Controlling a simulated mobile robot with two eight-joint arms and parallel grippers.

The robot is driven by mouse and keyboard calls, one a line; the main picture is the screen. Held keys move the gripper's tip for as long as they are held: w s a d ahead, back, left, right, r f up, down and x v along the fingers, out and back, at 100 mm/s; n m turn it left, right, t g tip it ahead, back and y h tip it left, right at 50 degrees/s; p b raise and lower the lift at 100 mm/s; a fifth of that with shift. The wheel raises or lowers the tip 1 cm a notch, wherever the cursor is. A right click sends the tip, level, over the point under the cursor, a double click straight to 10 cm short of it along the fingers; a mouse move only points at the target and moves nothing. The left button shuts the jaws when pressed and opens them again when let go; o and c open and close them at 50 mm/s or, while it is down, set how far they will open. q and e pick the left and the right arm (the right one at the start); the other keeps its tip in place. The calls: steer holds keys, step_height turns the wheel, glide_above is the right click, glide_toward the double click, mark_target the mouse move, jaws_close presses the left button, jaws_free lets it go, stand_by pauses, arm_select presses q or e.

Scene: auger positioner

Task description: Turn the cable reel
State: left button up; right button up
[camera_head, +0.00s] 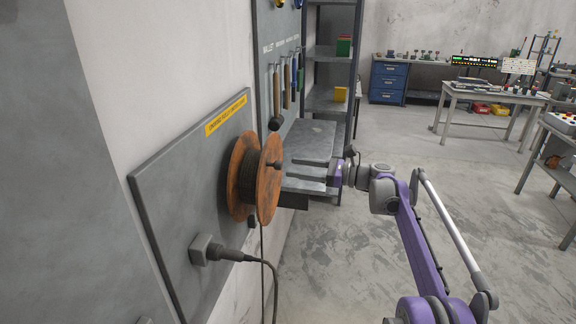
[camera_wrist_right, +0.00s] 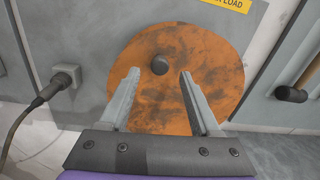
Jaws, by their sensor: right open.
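The cable reel (camera_head: 268,180) is mounted on a grey wall panel, with rusty orange flanges and dark cable wound between them. A dark crank knob (camera_head: 277,165) sticks out from its outer flange. In the right wrist view the orange flange (camera_wrist_right: 175,40) faces me, and the round knob (camera_wrist_right: 160,65) shows between the fingertips. My right gripper (camera_head: 284,176) is open, its fingers pointing at the reel from the right. In the wrist view the gripper (camera_wrist_right: 159,75) has one finger on each side of the knob, with gaps to both. My left gripper is not in view.
A cable with a plug (camera_head: 205,250) runs from the panel below the reel. A yellow label (camera_head: 226,115) is above it. Hanging tools (camera_head: 287,85) and a shelf rack (camera_head: 330,50) stand beyond. The floor to the right is clear up to a worktable (camera_head: 490,95).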

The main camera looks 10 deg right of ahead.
mark_target(266, 178)
steer(key=shift+x, duration=1.6)
jaws_close()
